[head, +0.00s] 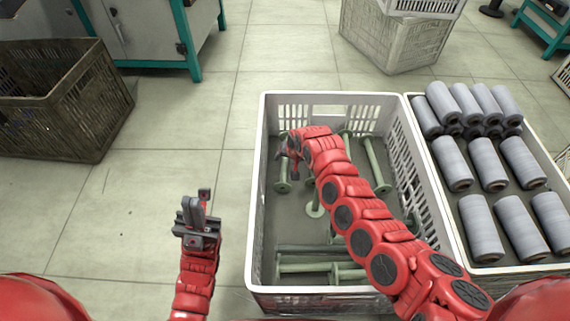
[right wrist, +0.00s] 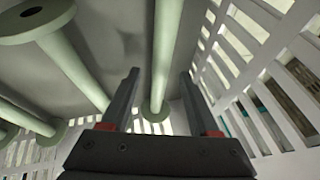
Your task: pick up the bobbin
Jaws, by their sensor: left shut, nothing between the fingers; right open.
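Several pale green bobbins with round end flanges lie and lean in the white crate (head: 259,215). One bobbin (head: 283,178) is close to my right gripper (head: 288,160), which is down inside the crate near its left wall. In the right wrist view the right gripper (right wrist: 160,74) is open, and a bobbin (right wrist: 163,50) shows in line with the gap between its fingers. I cannot tell how far ahead of the fingertips it is. Another bobbin (right wrist: 75,65) lies to the left. My left gripper (head: 197,207) is shut and empty, outside the crate on the left.
A second white crate (head: 450,215) on the right holds several grey wound bobbins (head: 483,228). A dark crate (head: 100,110) stands at the left, a pale crate (head: 385,45) at the back. Slotted crate walls (right wrist: 265,60) rise close to the right gripper.

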